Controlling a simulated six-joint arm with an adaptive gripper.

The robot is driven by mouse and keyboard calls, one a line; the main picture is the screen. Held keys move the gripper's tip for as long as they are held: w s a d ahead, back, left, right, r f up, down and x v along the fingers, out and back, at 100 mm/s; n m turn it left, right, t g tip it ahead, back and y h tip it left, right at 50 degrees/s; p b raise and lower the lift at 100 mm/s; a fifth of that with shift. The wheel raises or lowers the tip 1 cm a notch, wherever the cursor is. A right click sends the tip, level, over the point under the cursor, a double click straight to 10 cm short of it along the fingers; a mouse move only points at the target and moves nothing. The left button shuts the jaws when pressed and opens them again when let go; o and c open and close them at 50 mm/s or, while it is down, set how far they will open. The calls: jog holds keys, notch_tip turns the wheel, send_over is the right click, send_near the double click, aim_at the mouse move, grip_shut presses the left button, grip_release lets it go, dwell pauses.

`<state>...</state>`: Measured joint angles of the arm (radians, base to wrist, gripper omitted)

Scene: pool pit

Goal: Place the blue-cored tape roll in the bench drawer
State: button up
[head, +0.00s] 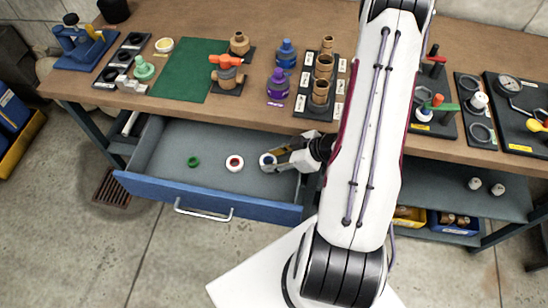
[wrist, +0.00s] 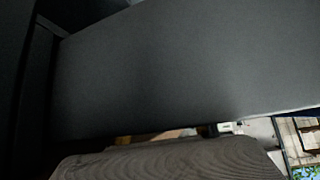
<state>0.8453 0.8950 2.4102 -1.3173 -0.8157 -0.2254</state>
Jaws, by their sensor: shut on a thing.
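The blue-cored tape roll (head: 266,159) is white with a blue centre. In the head view it is at the right part of the open bench drawer (head: 210,196), at my gripper's tips. My gripper (head: 272,164) reaches into the drawer from the right and is shut on the roll. I cannot tell whether the roll touches the drawer floor. The fingers hide part of it. The wrist view shows mostly a plain dark grey surface, with a ribbed brownish shape at the bottom; the roll cannot be made out there.
A red-cored white roll (head: 235,163) and a green ring (head: 193,161) lie in the drawer to the left. The drawer's blue front has a metal handle (head: 203,212). Above is the wooden bench top (head: 140,45) with fittings. My arm covers the area right of the drawer.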

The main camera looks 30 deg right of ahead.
jog(key=shift+f, duration=0.1)
jog(key=o, duration=0.5)
jog(key=shift+s+d+r, duration=0.1)
jog(key=shift+d+r, duration=0.05)
jog(key=shift+r, duration=0.65)
jog(key=shift+v, duration=5.75)
jog(key=shift+s, duration=0.1)
